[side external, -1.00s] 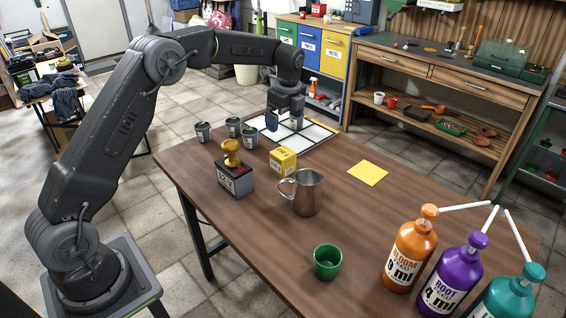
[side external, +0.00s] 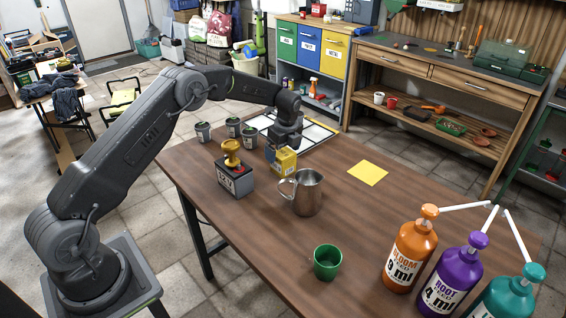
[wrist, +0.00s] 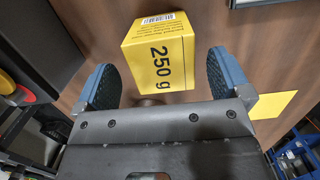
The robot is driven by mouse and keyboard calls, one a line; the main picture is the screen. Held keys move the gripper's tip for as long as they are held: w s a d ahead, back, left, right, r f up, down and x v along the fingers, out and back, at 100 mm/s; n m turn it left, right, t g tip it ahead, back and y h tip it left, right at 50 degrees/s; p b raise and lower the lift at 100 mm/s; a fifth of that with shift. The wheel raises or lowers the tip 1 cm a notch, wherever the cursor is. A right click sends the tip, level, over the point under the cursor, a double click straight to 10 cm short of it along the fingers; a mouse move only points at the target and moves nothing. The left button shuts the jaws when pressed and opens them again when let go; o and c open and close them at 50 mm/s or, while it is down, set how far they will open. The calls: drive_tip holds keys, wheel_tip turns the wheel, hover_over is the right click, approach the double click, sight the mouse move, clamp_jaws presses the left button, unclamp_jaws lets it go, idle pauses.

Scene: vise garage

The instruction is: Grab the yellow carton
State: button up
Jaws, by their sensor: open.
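The yellow carton (side external: 286,162) stands on the brown table behind the metal pitcher in the side view. My gripper (wrist: 160,85) is open, with a blue finger pad on each side of the carton's near part. Gaps show between both pads and the carton in the wrist view. In the side view my gripper (side external: 278,157) is down at the carton and partly hides it.
Several small dark cups (side external: 233,127) and a white grid board (side external: 316,133) are behind. A yellow sheet (side external: 367,173) lies to the right.

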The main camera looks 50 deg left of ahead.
sight(283, 152)
drive_tip(key=f, duration=0.3)
drive_tip(key=shift+w+a+f, duration=0.1)
drive_tip(key=shift+a+f, duration=0.1)
drive_tip(key=c, duration=1.1)
drive_tip(key=shift+r, duration=0.1)
drive_tip(key=shift+c, duration=0.2)
